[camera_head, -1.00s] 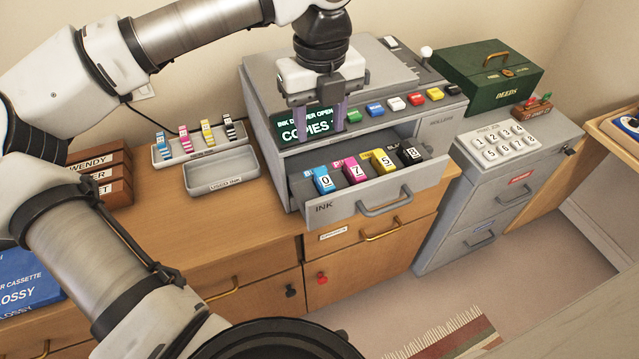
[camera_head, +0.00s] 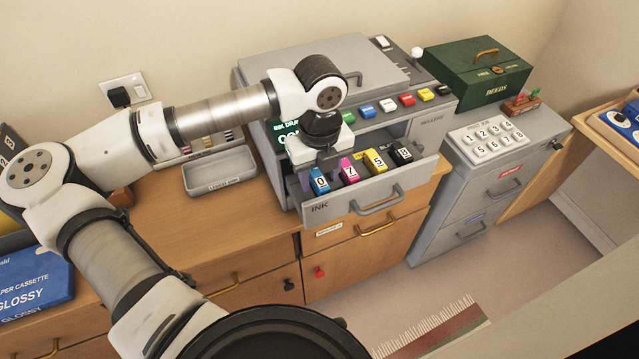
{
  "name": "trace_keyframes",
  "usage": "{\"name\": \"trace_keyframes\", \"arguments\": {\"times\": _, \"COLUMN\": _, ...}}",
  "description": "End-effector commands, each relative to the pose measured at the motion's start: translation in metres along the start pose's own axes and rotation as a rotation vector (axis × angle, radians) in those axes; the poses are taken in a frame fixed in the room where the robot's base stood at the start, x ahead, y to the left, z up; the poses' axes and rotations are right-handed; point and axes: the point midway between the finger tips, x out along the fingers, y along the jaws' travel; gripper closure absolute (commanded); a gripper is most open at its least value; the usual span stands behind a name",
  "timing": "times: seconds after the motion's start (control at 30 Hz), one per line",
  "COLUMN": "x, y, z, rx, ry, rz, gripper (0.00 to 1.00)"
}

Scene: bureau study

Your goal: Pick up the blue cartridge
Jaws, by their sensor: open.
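The blue cartridge (camera_head: 319,181) sits at the left end of the open ink drawer (camera_head: 338,207), its front marked 0. A pink cartridge (camera_head: 348,171), a yellow one (camera_head: 375,162) and a black one (camera_head: 401,152) stand to its right in the same drawer. My gripper (camera_head: 318,166) points down just over the back part of the blue cartridge, with its fingers open. The fingers and the gripper body hide the back of the blue cartridge. I cannot tell whether the fingers touch it.
The grey copier (camera_head: 300,62) stands behind the drawer with a row of coloured buttons. A grey empty tray (camera_head: 220,175) lies left of the drawer. A keypad cabinet (camera_head: 480,180) and a green deeds box (camera_head: 487,75) are at the right. The wooden top is clear in front of the tray.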

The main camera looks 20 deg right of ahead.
Motion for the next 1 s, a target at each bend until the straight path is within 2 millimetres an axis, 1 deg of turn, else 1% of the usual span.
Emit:
{"name": "trace_keyframes", "arguments": {"times": 0.17, "x": 0.001, "y": 0.0, "z": 0.0, "rx": 0.0, "ry": 0.0, "rz": 0.0, "gripper": 0.55}}
{"name": "trace_keyframes", "arguments": {"times": 0.27, "x": 0.001, "y": 0.0, "z": 0.0, "rx": 0.0, "ry": 0.0, "rz": 0.0, "gripper": 0.66}}
{"name": "trace_keyframes", "arguments": {"times": 0.5, "x": 0.0, "y": 0.0, "z": 0.0, "rx": 0.0, "ry": 0.0, "rz": 0.0, "gripper": 0.98}}
{"name": "trace_keyframes", "arguments": {"times": 0.53, "x": 0.0, "y": 0.0, "z": 0.0, "rx": 0.0, "ry": 0.0, "rz": 0.0, "gripper": 1.0}}
{"name": "trace_keyframes", "arguments": {"times": 0.83, "x": -0.002, "y": 0.0, "z": 0.0, "rx": 0.0, "ry": -0.001, "rz": 0.0, "gripper": 1.0}}
{"name": "trace_keyframes", "arguments": {"times": 1.0, "x": -0.013, "y": 0.0, "z": 0.001, "rx": -0.001, "ry": -0.003, "rz": 0.001, "gripper": 1.0}}
